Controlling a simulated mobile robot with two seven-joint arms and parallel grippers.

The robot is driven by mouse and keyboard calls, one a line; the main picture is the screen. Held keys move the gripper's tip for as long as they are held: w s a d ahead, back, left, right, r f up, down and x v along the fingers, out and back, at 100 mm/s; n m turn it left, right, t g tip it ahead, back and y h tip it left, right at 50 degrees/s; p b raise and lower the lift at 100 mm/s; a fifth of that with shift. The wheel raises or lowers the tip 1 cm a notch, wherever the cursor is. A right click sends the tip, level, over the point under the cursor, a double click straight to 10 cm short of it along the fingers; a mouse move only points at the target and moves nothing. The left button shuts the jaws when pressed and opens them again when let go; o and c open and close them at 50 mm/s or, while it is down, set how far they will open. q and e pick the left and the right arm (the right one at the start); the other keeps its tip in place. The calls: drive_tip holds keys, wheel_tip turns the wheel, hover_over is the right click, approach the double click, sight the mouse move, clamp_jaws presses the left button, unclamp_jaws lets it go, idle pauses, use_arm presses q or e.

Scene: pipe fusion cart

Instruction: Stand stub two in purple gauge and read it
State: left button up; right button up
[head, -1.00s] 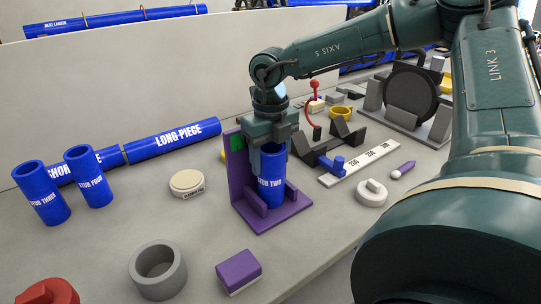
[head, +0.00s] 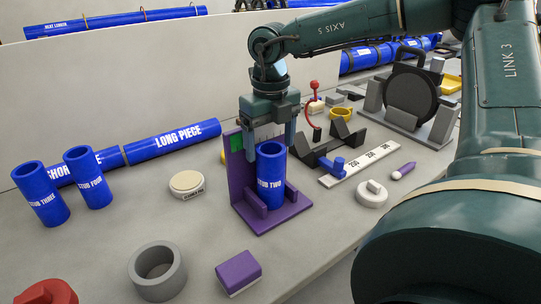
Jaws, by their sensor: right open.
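Stub two (head: 270,180), a blue tube with white lettering, stands upright in the purple gauge (head: 237,185), on its base and in front of its back plate. A green patch (head: 236,142) shows near the top of the back plate. My right gripper (head: 269,140) is open, its fingers pointing down, just above and behind the stub's top rim; nothing is held. Whether a finger still overlaps the rim is hard to tell. My left gripper is not in view.
Stub three (head: 41,195) and stub four (head: 88,178) stand at the left, before the long piece (head: 172,142). A grey ring (head: 157,272) and a purple block (head: 239,272) lie in front. A white scale bar (head: 360,163) and a dark cradle (head: 325,145) are to the right.

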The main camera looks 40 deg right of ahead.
wheel_tip(320, 180, up, 8)
idle(0.8)
